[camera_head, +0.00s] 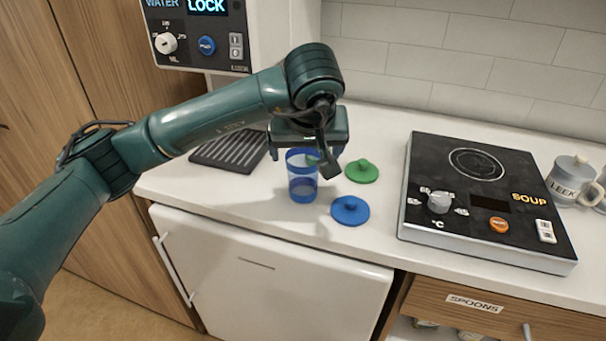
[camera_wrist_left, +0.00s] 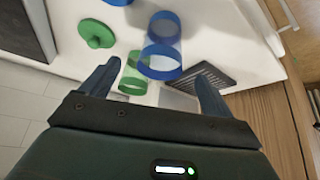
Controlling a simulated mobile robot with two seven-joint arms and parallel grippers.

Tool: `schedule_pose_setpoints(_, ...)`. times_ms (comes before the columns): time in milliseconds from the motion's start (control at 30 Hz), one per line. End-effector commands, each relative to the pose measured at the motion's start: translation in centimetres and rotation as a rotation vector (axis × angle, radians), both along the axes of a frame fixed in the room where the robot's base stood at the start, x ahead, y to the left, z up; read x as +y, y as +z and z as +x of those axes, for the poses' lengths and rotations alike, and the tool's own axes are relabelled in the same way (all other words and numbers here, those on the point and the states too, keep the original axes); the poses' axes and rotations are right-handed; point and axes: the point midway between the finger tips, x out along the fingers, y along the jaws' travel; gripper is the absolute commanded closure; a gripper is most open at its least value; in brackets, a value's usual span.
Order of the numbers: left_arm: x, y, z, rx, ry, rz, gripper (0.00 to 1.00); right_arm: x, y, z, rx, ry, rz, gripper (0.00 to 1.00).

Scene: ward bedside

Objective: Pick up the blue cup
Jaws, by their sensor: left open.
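The blue cup (camera_head: 303,185) is see-through and stands upright on the white counter near its front edge. In the left wrist view the blue cup (camera_wrist_left: 163,46) shows just beyond the fingertips, between their lines. My left gripper (camera_head: 303,160) is open and empty, pointing down at the cup's rim level or just behind it; the exact gap cannot be told. A green cup (camera_wrist_left: 133,76) shows between the fingers in the wrist view, close beside the blue one; in the head view it is mostly hidden. My right gripper is not in view.
A blue lid (camera_head: 350,210) and a green lid (camera_head: 362,171) lie right of the cups. A dark slatted tray (camera_head: 228,151) lies left. A black cooktop (camera_head: 480,235) and grey mugs (camera_head: 572,181) stand right. A water dispenser (camera_head: 195,36) hangs behind my arm.

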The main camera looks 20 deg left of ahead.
Motion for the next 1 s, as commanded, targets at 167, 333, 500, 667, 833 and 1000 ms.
schedule_pose_setpoints(167, 0.5, -2.3, 1.2, 0.002, 0.002, -0.002, 0.13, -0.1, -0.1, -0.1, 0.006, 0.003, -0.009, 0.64)
schedule_pose_setpoints(333, 0.7, -3.1, 1.8, 0.002, 0.001, -0.003, 0.13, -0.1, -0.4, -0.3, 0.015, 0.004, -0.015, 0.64)
schedule_pose_setpoints(500, 1.5, -4.8, 3.3, 0.006, 0.003, -0.005, 0.13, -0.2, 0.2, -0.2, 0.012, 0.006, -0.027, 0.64)
schedule_pose_setpoints(667, 1.9, -6.6, 4.3, 0.003, 0.002, -0.004, 0.13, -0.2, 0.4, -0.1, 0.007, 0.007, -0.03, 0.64)
schedule_pose_setpoints(833, 1.9, -6.9, 4.5, 0.0, -0.001, -0.004, 0.13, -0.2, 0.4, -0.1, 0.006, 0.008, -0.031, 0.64)
schedule_pose_setpoints(1000, 1.9, -6.9, 4.5, 0.0, -0.001, -0.004, 0.17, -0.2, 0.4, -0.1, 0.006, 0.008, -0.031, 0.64)
